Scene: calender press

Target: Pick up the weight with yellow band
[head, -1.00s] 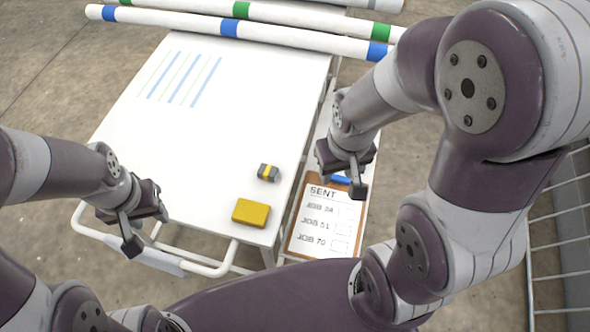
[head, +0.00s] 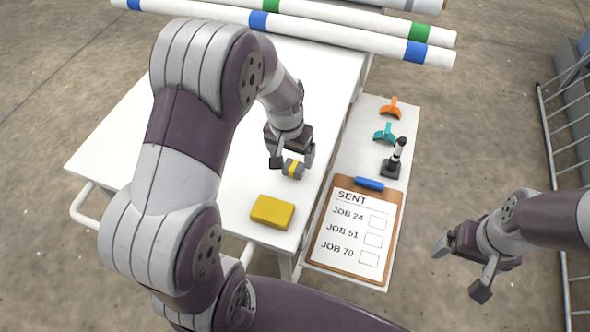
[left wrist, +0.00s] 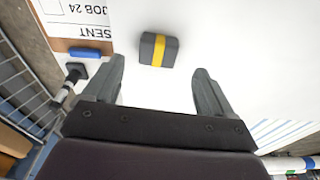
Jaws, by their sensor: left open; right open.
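The weight with yellow band (head: 293,169) is a small dark grey block with a yellow stripe. It lies on the white table (head: 110,150) near its right edge. My left gripper (head: 292,163) is open just above and behind it in the head view. In the left wrist view the weight (left wrist: 158,49) shows just beyond the two fingertips, between their lines, with nothing held. My right gripper (head: 462,272) is open and empty, off to the right of the table over the floor.
A yellow block (head: 272,212) lies in front of the weight. A side shelf (head: 350,150) holds a clipboard (head: 322,255), a black stamp (head: 392,165), a teal clip (head: 384,134) and an orange clip (head: 391,109). Long banded rolls (head: 330,36) lie across the back.

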